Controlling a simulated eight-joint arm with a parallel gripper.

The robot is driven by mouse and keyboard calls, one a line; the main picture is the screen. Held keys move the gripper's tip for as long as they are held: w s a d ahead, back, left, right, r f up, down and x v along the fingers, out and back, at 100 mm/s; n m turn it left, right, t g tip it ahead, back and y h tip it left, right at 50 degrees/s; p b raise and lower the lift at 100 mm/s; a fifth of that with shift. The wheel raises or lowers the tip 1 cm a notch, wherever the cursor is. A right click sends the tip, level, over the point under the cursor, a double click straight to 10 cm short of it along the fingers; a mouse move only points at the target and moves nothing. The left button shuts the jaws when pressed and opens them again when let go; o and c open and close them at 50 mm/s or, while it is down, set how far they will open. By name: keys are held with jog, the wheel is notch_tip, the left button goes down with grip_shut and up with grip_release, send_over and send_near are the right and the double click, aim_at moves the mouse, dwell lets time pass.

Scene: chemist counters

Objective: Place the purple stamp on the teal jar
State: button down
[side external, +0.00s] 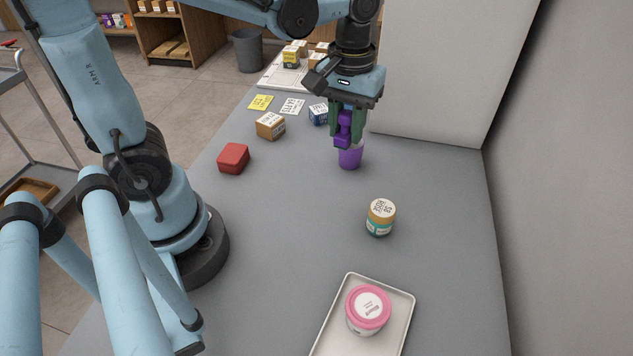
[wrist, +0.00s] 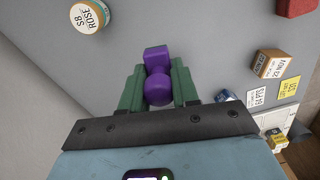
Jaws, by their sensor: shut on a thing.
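My gripper (side external: 346,135) is shut on the purple stamp (side external: 345,124), which is held between the green fingers above the counter. In the wrist view the stamp (wrist: 157,60) shows a rounded part between the fingers and a blocky part beyond the tips. The teal jar (side external: 380,218) stands upright on the counter, with a tan lid, a white label and a teal lower band. It is nearer the camera than my gripper and to its right. In the wrist view the jar (wrist: 89,17) is at the upper left, apart from the stamp.
A pink-lidded jar (side external: 368,308) sits on a pale tray (side external: 329,328) in front. A red block (side external: 233,158), a tan box (side external: 270,126) and a blue box (side external: 318,114) lie left. Counter around the teal jar is clear.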

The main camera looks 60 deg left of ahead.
jog(key=s+d+r+n, duration=0.15)
jog(key=s+d, duration=0.25)
jog(key=d, duration=0.5)
jog(key=s+d+r+n, duration=0.1)
jog(key=s+d+r, duration=0.3)
jog(key=d, duration=0.5)
send_over(384, 206)
notch_tip(384, 206, down, 8)
jog(key=shift+r, duration=0.25)
jog(key=shift+f, duration=2)
jog(key=shift+f, duration=0.15)
jog(key=c, duration=0.8)
grip_release()
jog(key=shift+c, duration=0.2)
